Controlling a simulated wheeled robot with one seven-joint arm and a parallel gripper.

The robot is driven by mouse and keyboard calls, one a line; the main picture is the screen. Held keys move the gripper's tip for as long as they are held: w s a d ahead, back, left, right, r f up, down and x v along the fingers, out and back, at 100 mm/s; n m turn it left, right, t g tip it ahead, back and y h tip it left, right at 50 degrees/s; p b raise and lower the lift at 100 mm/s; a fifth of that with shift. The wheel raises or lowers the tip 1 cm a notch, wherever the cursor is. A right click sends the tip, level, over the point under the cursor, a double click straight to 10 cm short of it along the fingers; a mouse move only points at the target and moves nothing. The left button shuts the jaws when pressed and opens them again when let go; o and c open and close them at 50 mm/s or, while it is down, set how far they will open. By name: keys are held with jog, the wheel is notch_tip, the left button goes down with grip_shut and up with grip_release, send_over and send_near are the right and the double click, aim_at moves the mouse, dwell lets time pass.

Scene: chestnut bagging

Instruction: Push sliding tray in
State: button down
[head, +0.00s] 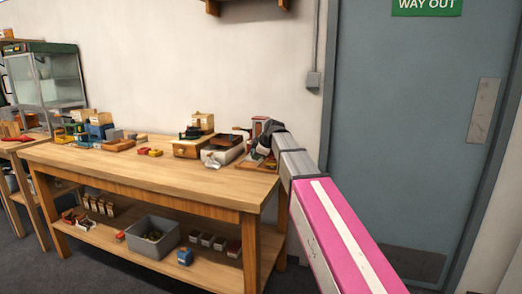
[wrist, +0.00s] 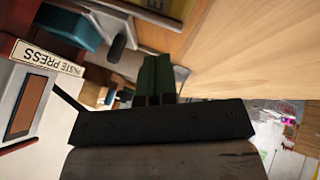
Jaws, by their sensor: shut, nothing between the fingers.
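My arm reaches across the right side of the head view to the right end of the workbench. My gripper (head: 266,136) shows there as a small dark shape. In the wrist view its two dark green fingers (wrist: 158,60) are together with nothing between them. A pale machine labelled PASTE PRESS (wrist: 48,57) is left of the fingers, apart from them. In the head view a pale box with a dark brown top (head: 222,147) stands just left of my gripper. I cannot tell which part is the sliding tray; my arm and gripper hide some of this end.
The wooden workbench (head: 150,174) has clear room along its front. Wooden boxes (head: 191,146) and small coloured items stand along the back. A grey bin (head: 153,238) and small containers sit on the lower shelf. A grey door (head: 410,130) is at the right.

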jog(key=shift+w+a+f, duration=0.15)
jog(key=shift+w, duration=0.6)
jog(key=shift+w+a+f, duration=0.1)
jog(key=shift+w+a, duration=0.05)
jog(key=shift+w, duration=0.55)
jog(key=shift+w+a+f, duration=0.15)
jog(key=shift+w, duration=0.6)
jog(key=shift+w, duration=0.1)
jog(key=w, duration=0.1)
jog(key=w+d, duration=0.1)
jog(key=w, duration=0.1)
jog(key=shift+w+d, duration=0.15)
jog(key=shift+w, duration=0.1)
